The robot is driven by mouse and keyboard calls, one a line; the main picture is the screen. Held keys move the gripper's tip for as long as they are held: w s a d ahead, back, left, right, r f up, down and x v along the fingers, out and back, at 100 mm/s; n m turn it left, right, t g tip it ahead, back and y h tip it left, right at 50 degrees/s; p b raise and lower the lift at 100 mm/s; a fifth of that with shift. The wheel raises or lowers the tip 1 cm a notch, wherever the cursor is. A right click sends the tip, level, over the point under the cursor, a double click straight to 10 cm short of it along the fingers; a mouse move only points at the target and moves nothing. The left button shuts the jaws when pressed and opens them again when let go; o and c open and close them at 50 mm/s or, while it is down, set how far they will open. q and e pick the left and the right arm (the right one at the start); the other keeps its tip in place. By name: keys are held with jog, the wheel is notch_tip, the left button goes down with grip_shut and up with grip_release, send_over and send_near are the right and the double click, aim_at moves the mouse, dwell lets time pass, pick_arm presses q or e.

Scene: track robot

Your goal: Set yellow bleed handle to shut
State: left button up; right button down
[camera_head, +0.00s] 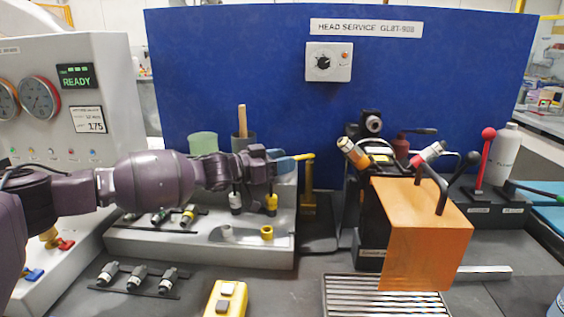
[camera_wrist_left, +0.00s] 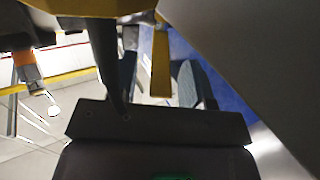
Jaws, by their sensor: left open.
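A yellow handle (camera_head: 301,157) sits near the top of a yellow upright post (camera_head: 308,183), in front of the blue panel, and points left. My left gripper (camera_head: 288,164) reaches in from the left at the handle's free end. In the left wrist view, a yellow bar (camera_wrist_left: 160,66), which looks like the handle, lies between the two spread fingers of my left gripper (camera_wrist_left: 163,82). The fingers are open; I cannot tell whether either touches it. My right gripper is not in view.
A grey stepped stand (camera_head: 200,245) with several small fittings lies below my left arm. An orange plate (camera_head: 428,235) stands right of the post. A yellow box (camera_head: 226,298) is at the front. A gauge cabinet (camera_head: 95,120) stands at left.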

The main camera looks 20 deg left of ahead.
pick_arm(q)
jog(key=shift+c, duration=0.7)
grip_shut()
jog(key=shift+r, duration=0.1)
